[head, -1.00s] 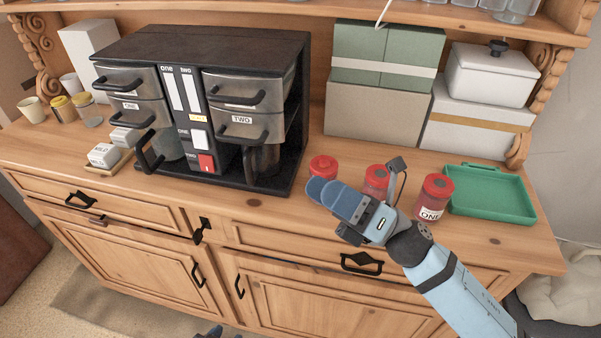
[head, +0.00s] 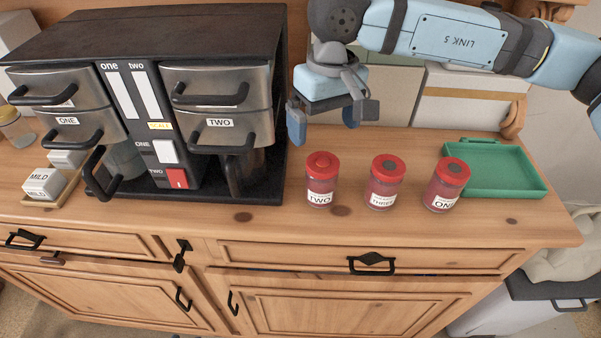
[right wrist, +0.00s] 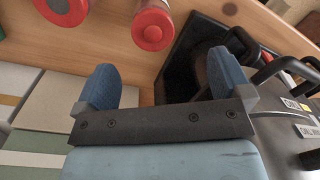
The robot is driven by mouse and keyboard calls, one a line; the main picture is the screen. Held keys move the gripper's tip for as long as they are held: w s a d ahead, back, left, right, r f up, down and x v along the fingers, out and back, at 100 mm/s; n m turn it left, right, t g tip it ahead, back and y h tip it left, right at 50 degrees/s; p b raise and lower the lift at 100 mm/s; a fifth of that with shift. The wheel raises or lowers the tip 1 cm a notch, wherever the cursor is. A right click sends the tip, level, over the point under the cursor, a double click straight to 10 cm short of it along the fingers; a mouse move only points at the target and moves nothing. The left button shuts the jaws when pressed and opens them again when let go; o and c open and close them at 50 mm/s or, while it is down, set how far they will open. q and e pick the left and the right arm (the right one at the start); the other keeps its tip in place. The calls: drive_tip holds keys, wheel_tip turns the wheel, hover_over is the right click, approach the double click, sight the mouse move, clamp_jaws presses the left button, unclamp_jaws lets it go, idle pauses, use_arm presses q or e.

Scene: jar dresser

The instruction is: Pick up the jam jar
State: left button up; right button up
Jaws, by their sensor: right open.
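Three jars with red lids and dark red contents stand upright in a row on the dresser top in the head view. The left jar is labelled TWO (head: 321,182), the middle one THREE (head: 384,185) and the right one ONE (head: 446,187). No label in view reads jam. My right gripper (head: 328,119) is open and empty, pointing down, above and behind jar TWO. In the right wrist view a red lid (right wrist: 153,28) lies just beyond the space between the open fingers (right wrist: 163,78), with another jar (right wrist: 66,8) cut off at upper left. My left gripper is not in view.
A black coffee machine (head: 150,26) stands close left of jar TWO. A green tray (head: 495,168) lies right of jar ONE. Boxes (head: 465,105) stand behind the jars. The wooden dresser top (head: 275,220) is clear in front of the jars.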

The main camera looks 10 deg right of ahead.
sight(323, 162)
drive_tip(key=shift+w+d+h, duration=0.3)
drive_tip(key=shift+w+d, duration=0.2)
wheel_tip(323, 162, down, 8)
drive_tip(key=shift+s+r+p, duration=0.1)
drive_tip(key=shift+r+p, duration=0.1)
drive_tip(key=shift+p, duration=0.6)
drive_tip(key=f, duration=0.1)
drive_tip(key=f+p, duration=0.1)
drive_tip(key=f, duration=0.1)
drive_tip(key=f+p, duration=0.1)
drive_tip(key=shift+a+f, duration=0.35)
drive_tip(key=shift+f, duration=0.4)
drive_tip(key=c, duration=1.2)
